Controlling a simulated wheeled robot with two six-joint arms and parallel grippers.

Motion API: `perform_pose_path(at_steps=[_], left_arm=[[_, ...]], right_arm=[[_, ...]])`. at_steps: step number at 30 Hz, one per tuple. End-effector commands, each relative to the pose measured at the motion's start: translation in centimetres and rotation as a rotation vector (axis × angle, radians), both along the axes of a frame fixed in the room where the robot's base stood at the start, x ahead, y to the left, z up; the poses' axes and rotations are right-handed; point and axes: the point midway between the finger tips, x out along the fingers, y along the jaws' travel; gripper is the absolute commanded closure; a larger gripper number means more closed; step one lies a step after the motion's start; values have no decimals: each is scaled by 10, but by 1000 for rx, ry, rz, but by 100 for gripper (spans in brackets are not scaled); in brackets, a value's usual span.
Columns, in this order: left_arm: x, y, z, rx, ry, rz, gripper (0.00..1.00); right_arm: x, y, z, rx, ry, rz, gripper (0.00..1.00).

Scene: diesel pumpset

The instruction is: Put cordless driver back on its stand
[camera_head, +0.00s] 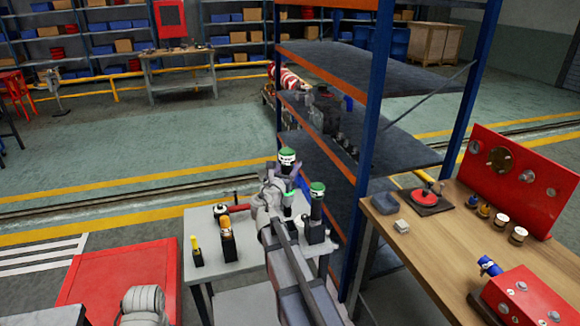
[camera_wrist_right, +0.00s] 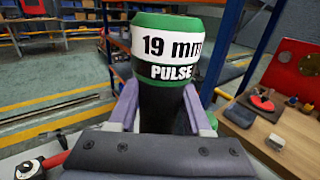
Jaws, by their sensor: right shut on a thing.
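The cordless driver (camera_head: 287,157) has a green cap, and a white band that reads "19 mm PULSE" in the right wrist view (camera_wrist_right: 168,45). My right gripper (camera_wrist_right: 160,108) is shut on its dark body and holds it roughly upright over the small grey table (camera_head: 205,276). A similar green-topped driver (camera_head: 317,189) stands in a black holder (camera_head: 315,233) at the table's right side. My right arm hides part of the tabletop, so I cannot tell whether an empty stand is there. Only a link of my left arm shows at the bottom left; its gripper is out of view.
A yellow-topped tool (camera_head: 195,243) and an orange-topped tool (camera_head: 226,225) stand in black holders on the grey table. A red-handled item (camera_head: 222,208) lies behind them. A blue-posted shelf rack (camera_head: 369,150) rises close on the right, before a wooden bench (camera_head: 440,245).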

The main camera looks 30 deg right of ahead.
Motion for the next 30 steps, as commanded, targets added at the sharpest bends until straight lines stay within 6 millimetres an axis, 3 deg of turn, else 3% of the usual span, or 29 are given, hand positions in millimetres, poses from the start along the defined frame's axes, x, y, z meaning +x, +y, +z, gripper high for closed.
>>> perform_pose_path(at_steps=[30], left_arm=[[0,0,-94,0,0,0,50]], right_arm=[[-1,1,-94,0,0,0,100]])
